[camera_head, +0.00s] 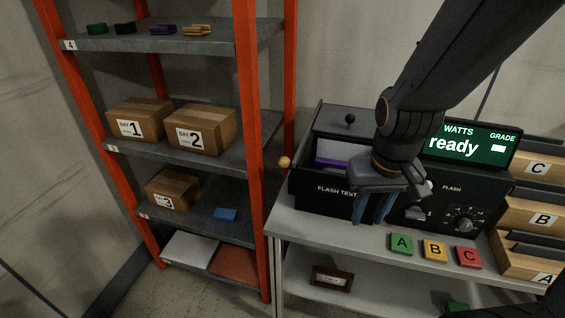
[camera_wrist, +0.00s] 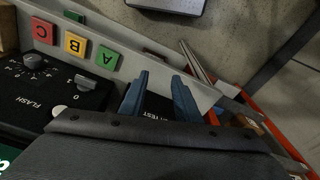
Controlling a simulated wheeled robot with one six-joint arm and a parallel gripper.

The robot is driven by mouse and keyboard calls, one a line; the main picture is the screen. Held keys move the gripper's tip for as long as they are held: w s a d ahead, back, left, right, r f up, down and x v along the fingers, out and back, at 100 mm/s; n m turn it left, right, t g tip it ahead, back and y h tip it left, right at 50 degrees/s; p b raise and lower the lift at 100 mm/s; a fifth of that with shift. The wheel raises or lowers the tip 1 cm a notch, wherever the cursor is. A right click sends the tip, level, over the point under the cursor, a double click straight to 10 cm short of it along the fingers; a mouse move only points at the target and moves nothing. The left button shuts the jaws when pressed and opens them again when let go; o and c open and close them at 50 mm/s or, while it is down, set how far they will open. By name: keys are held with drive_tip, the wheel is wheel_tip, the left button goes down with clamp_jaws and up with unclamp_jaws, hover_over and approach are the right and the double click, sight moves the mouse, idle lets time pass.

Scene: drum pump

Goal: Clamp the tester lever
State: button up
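The flash tester (camera_head: 325,190) is a black box on a grey bench, marked FLASH TEST, with a dark lid and a black knob (camera_head: 350,119) on top. A tan ball knob (camera_head: 284,162) sits at its left side and looks like the lever's end; the lever's arm is hard to make out. A purple and white piece (camera_head: 332,160) shows inside the box opening. My gripper (camera_head: 373,214) points down in front of the tester, right of the ball knob and apart from it. In the wrist view its blue fingers (camera_wrist: 160,80) are spread with nothing between them.
The display (camera_head: 465,145) reads "ready". Green A (camera_head: 401,244), yellow B (camera_head: 434,250) and red C (camera_head: 468,257) blocks lie along the bench front. Wooden bins (camera_head: 530,215) stand at right. An orange-framed shelf (camera_head: 250,150) with boxes stands close at left.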

drive_tip(key=shift+w+a, duration=0.15)
drive_tip(key=c, duration=0.3)
drive_tip(key=w+a+n+b, duration=0.1)
drive_tip(key=w+a+n, duration=0.1)
drive_tip(key=a+n, duration=0.1)
drive_tip(key=w+a+r+n+t+b, duration=0.1)
drive_tip(key=w+a+n+b, duration=0.1)
drive_tip(key=n, duration=0.3)
drive_tip(key=w+a+n+b, duration=0.1)
drive_tip(key=w+a+n, duration=0.2)
drive_tip(key=n, duration=0.2)
drive_tip(key=shift+w+a+r+b, duration=0.3)
drive_tip(key=shift+w+a, duration=0.05)
drive_tip(key=shift+a, duration=0.05)
clamp_jaws()
drive_tip(key=w+a+r+n+t+b, duration=0.1)
drive_tip(key=w+a+r+n+b, duration=0.1)
drive_tip(key=a+n, duration=0.4)
drive_tip(key=w+a+r+n+t+b, duration=0.1)
drive_tip(key=w+a+r+n+b, duration=0.1)
drive_tip(key=a+n, duration=0.4)
drive_tip(key=n, duration=0.2)
drive_tip(key=shift+w+a+r+n, duration=0.2)
drive_tip(key=shift+a+n, duration=0.1)
